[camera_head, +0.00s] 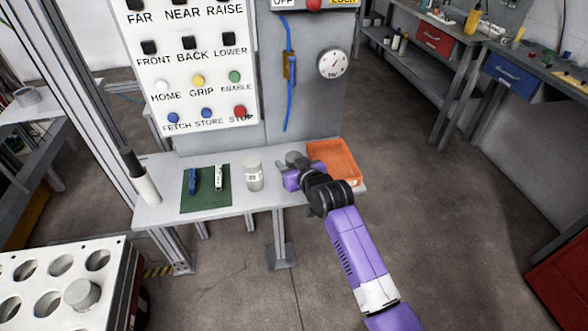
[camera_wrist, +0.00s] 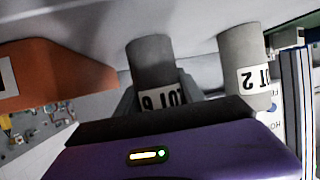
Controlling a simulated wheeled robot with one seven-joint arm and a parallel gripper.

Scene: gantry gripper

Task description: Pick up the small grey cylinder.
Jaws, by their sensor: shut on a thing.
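A small grey cylinder (camera_wrist: 151,60) with a white label reading LOT 6 stands between the fingers of my gripper (camera_wrist: 160,92) in the wrist view. My gripper is shut on it, and the fingers hide part of its label. In the head view my gripper (camera_head: 290,170) is over the right part of the bench, and my wrist mostly hides the held cylinder. A second grey cylinder (camera_wrist: 244,65), labelled LOT 2, is beside it, apart from the fingers. It also shows in the head view (camera_head: 254,176), left of my gripper. I cannot tell whether the held cylinder touches the bench.
An orange tray (camera_head: 345,162) is right of my gripper. A green mat (camera_head: 205,203) with small items lies left on the bench (camera_head: 160,181). A button panel (camera_head: 185,65) stands behind. A holed rack (camera_head: 35,262) holding a grey cylinder (camera_head: 83,294) is at lower left.

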